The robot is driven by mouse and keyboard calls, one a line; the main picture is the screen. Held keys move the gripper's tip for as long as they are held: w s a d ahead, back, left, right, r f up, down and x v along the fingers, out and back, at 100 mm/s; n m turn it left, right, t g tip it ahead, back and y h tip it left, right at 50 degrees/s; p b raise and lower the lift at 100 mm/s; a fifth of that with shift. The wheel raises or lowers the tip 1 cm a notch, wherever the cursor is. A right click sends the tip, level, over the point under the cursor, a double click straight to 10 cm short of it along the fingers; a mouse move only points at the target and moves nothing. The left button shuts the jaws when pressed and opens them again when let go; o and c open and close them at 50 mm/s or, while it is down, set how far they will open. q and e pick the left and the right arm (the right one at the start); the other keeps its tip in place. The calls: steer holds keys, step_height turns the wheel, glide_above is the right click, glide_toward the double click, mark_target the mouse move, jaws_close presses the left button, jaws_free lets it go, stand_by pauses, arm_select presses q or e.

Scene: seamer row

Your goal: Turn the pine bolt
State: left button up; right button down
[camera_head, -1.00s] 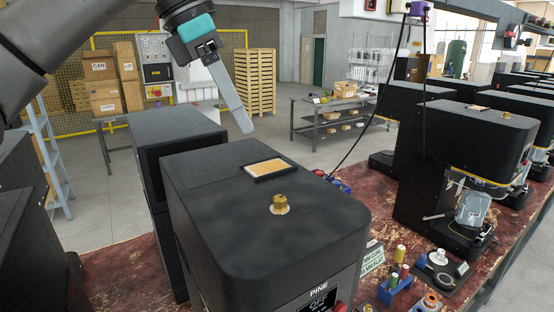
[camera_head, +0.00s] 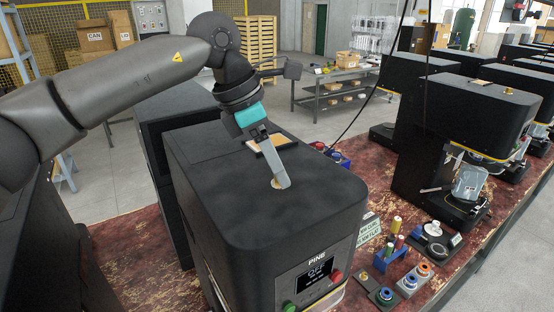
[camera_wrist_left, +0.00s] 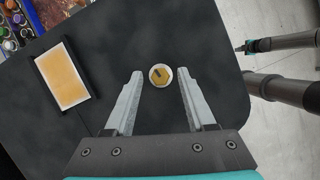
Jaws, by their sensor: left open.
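The pine bolt (camera_wrist_left: 160,75) is a brass-coloured bolt head on a pale round base, set in the dark top of the machine marked PINE (camera_head: 230,215). In the head view my left gripper (camera_head: 281,183) reaches down over it and hides most of it. In the left wrist view the left gripper (camera_wrist_left: 160,74) is open, one finger on each side of the bolt, with a gap showing on both sides. At the right of that view, a small dark and teal gripper (camera_wrist_left: 250,46) looks like my right one; its jaws are too small to read.
A shallow tray with an amber panel (camera_wrist_left: 65,77) lies on the machine top, beside the bolt. A display and red and green buttons (camera_head: 336,277) are on the machine's front. Coloured spools (camera_head: 386,295) stand on the red worn bench to the right. Similar machines (camera_head: 465,115) stand further right.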

arm_select(q)
steer(key=shift+f, duration=0.2)
jaws_close()
stand_by(0.4)
